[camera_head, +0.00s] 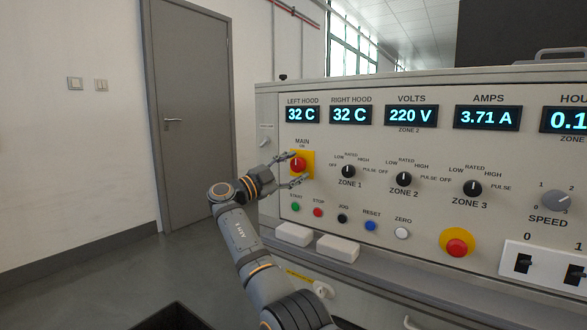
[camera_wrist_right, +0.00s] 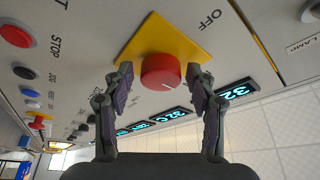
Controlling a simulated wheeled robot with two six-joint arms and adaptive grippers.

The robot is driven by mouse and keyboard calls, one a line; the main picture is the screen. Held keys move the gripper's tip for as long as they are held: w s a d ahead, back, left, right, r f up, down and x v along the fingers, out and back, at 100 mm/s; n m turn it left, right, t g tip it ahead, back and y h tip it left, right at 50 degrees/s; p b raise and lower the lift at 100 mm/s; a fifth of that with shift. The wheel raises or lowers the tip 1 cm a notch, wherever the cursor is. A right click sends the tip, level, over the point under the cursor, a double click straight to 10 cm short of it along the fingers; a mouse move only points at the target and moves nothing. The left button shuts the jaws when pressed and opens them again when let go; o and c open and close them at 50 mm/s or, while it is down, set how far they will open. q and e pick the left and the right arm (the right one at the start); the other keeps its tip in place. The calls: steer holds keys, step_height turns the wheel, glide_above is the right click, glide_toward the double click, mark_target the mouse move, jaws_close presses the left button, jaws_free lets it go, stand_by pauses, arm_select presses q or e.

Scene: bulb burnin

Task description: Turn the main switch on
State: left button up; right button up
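The main switch is a red round knob (camera_head: 298,165) on a yellow plate (camera_head: 308,160), under the label MAIN at the left of the panel. In the right wrist view the red knob (camera_wrist_right: 160,71) sits on the yellow plate (camera_wrist_right: 150,34), with OFF printed beside it. My right gripper (camera_head: 291,170) is open at the knob. The wrist view shows its fingers (camera_wrist_right: 160,82) on either side of the knob, with small gaps. A pale mark shows on the knob; I cannot tell its setting. My left gripper is not in view.
Zone 1 knob (camera_head: 348,171) is right of the switch. Below are the green START button (camera_head: 295,207) and red STOP button (camera_head: 318,212). A red button on a yellow round (camera_head: 457,247) is lower right. Displays are lit; VOLTS (camera_head: 411,115) reads 220 V.

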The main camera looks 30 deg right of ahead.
steer(key=v, duration=1.2)
stand_by(0.3)
